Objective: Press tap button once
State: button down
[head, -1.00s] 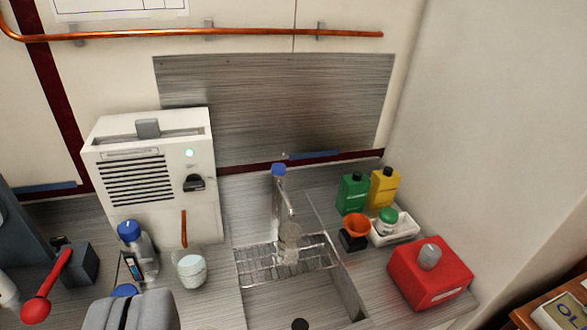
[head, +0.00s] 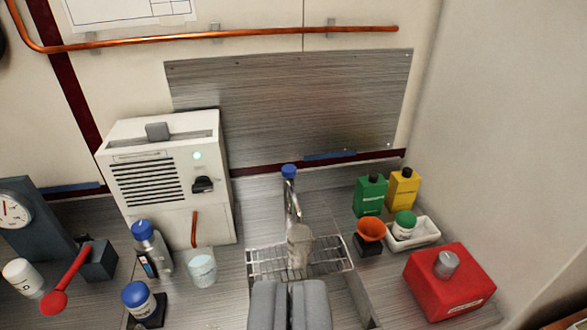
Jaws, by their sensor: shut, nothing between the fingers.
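The tap (head: 292,205) stands behind the sink in the middle of the head view. Its blue button (head: 289,171) sits on top of the metal column. A pale, translucent shape that looks like running water (head: 299,245) shows below the spout, over a wire rack (head: 265,262). My gripper (head: 290,290) is at the bottom centre, its two grey fingers shut and empty. In the picture it is below the tap button and apart from it. It hides part of the sink.
A white machine (head: 165,180) stands left of the tap, with a cup (head: 202,270) before it. Blue-capped bottles and a red lever (head: 68,280) are further left.

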aim_at(289, 171)
jog(key=z, duration=0.05)
jog(key=i, duration=1)
jog(key=u, duration=0.1)
